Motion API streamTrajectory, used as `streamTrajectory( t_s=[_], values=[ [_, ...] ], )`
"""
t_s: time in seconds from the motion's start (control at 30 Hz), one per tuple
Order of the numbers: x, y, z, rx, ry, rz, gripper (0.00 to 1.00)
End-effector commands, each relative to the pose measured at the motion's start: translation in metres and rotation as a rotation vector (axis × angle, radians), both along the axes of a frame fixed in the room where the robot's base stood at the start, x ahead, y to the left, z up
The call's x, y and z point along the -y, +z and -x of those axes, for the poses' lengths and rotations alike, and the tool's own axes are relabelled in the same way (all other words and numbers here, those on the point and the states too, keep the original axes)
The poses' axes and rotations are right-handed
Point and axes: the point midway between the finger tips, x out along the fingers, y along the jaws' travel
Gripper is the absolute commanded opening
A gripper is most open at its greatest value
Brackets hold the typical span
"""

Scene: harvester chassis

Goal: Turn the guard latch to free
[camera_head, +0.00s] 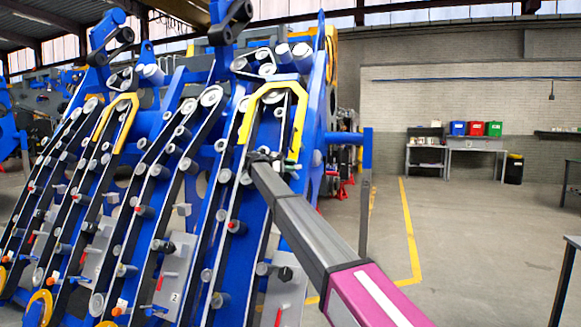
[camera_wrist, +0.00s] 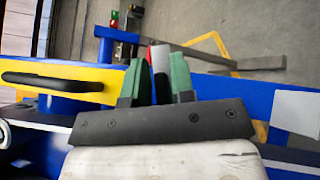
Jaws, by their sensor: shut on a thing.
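The guard latch (camera_wrist: 159,62) shows in the wrist view as a small grey piece with a red edge. It stands between the two green fingers of my gripper (camera_wrist: 157,82), which is shut on it. Its lower part is hidden by the fingers and the dark gripper body. In the head view my gripper (camera_head: 271,160) is at the lower part of the right yellow guard (camera_head: 246,122), and the latch cannot be made out there. The yellow guard (camera_wrist: 112,78) with a black handle (camera_wrist: 52,82) also shows at the left of the wrist view.
Blue frames (camera_head: 318,95) with belts and rollers fill the left of the head view. A second yellow guard (camera_head: 127,120) is farther left. A blue post (camera_head: 367,150) stands right of my arm. The floor (camera_head: 470,240) at the right is open, with workbenches (camera_head: 477,146) at the back.

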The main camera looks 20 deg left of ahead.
Motion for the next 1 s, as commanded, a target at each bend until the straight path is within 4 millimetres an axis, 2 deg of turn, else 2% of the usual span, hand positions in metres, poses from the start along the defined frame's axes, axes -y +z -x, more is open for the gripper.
streamTrajectory(
  t_s=[0.4,1.0],
  values=[
    [0.0005,-0.0038,0.0017,0.013,-0.109,-0.187,0.0],
    [0.001,-0.005,0.0028,0.016,-0.128,-0.221,0.0]
  ],
)
